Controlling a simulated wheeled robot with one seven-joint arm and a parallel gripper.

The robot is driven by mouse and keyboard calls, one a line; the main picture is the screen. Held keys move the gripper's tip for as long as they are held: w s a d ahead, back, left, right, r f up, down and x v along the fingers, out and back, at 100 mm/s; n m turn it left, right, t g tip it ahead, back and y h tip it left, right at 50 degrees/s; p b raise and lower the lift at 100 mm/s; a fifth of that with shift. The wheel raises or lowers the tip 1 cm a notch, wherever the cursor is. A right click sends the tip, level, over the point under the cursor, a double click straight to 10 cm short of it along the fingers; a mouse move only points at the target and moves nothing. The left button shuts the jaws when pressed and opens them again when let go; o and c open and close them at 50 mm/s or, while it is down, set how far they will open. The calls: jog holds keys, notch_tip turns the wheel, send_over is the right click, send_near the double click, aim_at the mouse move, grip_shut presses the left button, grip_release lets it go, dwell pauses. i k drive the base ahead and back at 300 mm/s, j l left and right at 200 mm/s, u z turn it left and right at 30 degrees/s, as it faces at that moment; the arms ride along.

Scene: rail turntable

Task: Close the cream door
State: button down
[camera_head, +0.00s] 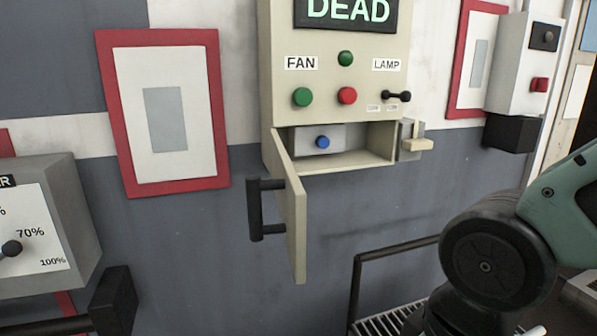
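The cream door (290,205) is on the lower part of a cream control box (266,70) on the wall. It stands open, hinged at the left and swung out towards me, with a black bar handle (256,210) on its outer face. Behind it the compartment shows a blue button (323,142) on a grey plate. A cream latch piece (415,144) sits on a grey bracket at the compartment's right. My arm shows at the lower right, apart from the door. My gripper is not in view.
The box carries a green-lettered display (346,11), green and red buttons and a black lamp switch (397,97). A grey dial box (75,215) stands at the left. A black rail (395,249) and grating (385,322) lie below right. Space in front of the door looks clear.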

aim_at(290, 195)
jog(key=u, duration=0.7)
